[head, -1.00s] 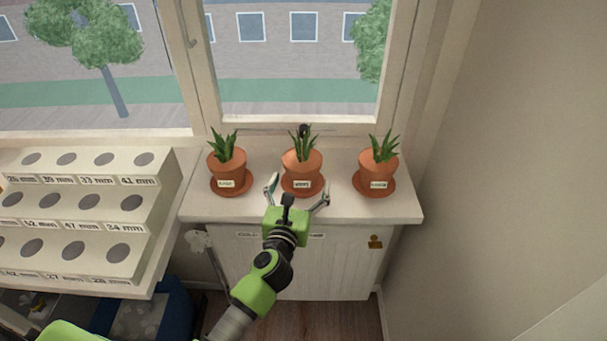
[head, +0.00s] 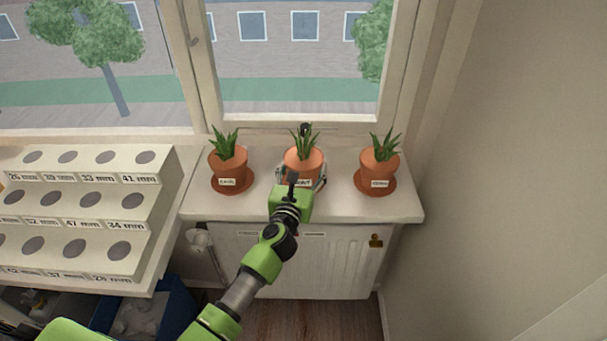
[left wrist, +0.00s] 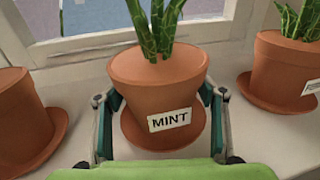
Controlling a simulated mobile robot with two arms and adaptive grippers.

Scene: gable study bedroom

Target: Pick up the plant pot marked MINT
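The terracotta pot marked MINT (left wrist: 160,85) holds a spiky green plant and stands on its saucer (left wrist: 138,140) on the white sill. In the head view it is the middle pot (head: 303,158), partly covered by my gripper. My left gripper (head: 301,180) reaches it from the front. In the left wrist view its two fingers (left wrist: 162,108) lie close against both sides of the pot, below the rim, and appear shut on it. The label faces my wrist camera. My right gripper is out of view.
Similar potted plants stand on saucers to the left (head: 228,165) and right (head: 379,167), with gaps between. The window (head: 296,131) is close behind. A stepped rack with round holes (head: 90,205) is at the left; a wall (head: 500,170) is at the right.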

